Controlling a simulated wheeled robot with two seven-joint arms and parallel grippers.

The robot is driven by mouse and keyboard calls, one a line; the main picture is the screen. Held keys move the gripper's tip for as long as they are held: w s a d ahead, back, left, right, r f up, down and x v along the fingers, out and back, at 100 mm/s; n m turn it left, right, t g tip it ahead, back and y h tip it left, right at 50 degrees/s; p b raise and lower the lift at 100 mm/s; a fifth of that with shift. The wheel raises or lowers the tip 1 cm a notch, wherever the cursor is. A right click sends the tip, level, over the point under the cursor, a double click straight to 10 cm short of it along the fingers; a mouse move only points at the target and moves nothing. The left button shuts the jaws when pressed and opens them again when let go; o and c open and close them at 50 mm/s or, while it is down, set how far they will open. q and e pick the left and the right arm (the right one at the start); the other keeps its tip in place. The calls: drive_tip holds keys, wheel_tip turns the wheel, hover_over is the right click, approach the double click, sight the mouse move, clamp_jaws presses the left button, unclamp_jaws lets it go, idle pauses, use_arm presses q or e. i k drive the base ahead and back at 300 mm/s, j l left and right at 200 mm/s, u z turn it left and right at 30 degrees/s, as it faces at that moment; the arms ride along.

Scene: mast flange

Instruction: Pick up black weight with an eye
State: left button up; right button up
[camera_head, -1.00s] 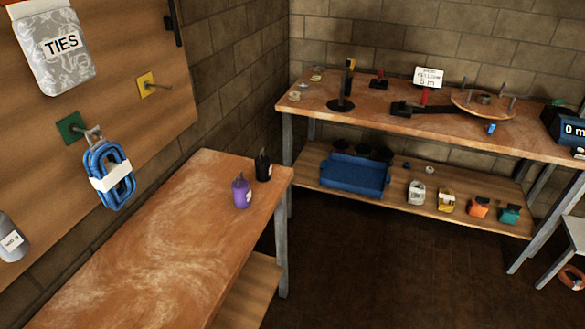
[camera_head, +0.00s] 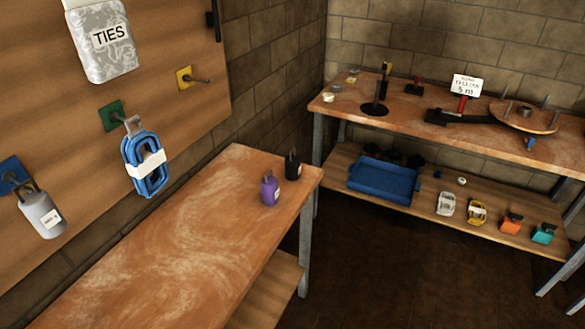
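A small black object (camera_head: 293,166) with a narrow piece on top stands upright at the far right corner of the near wooden bench (camera_head: 190,240). It is too small to tell whether that top is an eye. A purple bottle-like object (camera_head: 270,189) with a pale label stands just in front and left of it. Several dark lumps, one of them here (camera_head: 415,160), sit behind the blue bin (camera_head: 384,180) on the far table's lower shelf, partly hidden. Neither of my grippers is in view.
The near bench top is otherwise clear. The far table (camera_head: 350,98) carries a reel and a sign. Dark floor lies between.

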sight(292, 166)
drive_tip(key=l+u, duration=0.15)
drive_tip(key=u, duration=0.75)
drive_tip(key=l+u, duration=0.45)
drive_tip(key=k+l+u, duration=0.15)
drive_tip(key=l+u, duration=0.35)
drive_tip(key=l, duration=0.15)
drive_tip(key=k+l, duration=0.15)
drive_tip(key=l, duration=0.25)
drive_tip(key=k+l+u, duration=0.1)
drive_tip(key=l, duration=0.25)
drive_tip(key=k+l, duration=0.15)
drive_tip(key=l, duration=0.25)
